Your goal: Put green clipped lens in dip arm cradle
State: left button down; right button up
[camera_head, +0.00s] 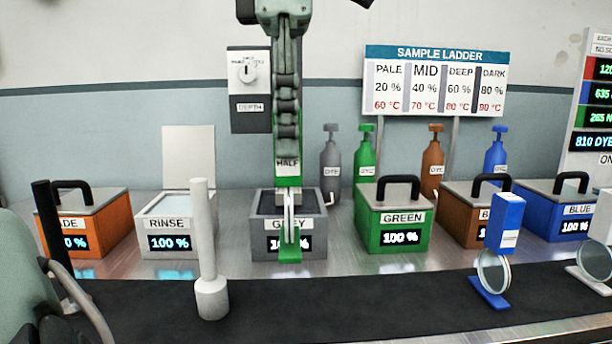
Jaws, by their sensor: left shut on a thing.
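My left gripper (287,145) comes down from the top centre and is seen nearly edge-on. It is shut on the handle of the green clipped lens (289,256), which has a white label reading HALF. The lens hangs upright below the fingers, edge-on to me, with its green foot lowest. It shows in front of the grey tank (262,240); I cannot tell how far apart they are. I cannot clearly make out the dip arm cradle; it may be hidden behind the gripper and lens. My right gripper is not in view.
A white post (205,245) stands on the dark mat (370,306), and a black post (48,220) rises at left. The rinse tank (170,243) and green tank (398,235) flank the grey one. A blue clipped lens (507,224) stands right. The mat's middle is clear.

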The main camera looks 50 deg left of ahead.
pick_arm(q)
jog(key=w+a+r+p, duration=0.15)
jog(key=a+r, duration=0.35)
jog(key=a, duration=0.5)
jog(key=w+a+r+p, duration=0.1)
jog(key=w+a+r, duration=0.25)
jog(key=a, duration=0.75)
jog(key=w+d+f, duration=0.3)
jog(key=w+f, duration=0.7)
jog(key=shift+w, duration=0.2)
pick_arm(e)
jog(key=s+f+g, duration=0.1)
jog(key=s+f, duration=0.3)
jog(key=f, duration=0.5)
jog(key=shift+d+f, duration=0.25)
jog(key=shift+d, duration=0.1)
pick_arm(q)
jog(key=shift+f, duration=0.15)
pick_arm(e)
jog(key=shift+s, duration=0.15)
pick_arm(q)
jog(key=c, duration=1.6)
grip_release()
jog(key=shift+f, duration=0.1)
jog(key=o, duration=0.5)
jog(key=shift+c, duration=0.2)
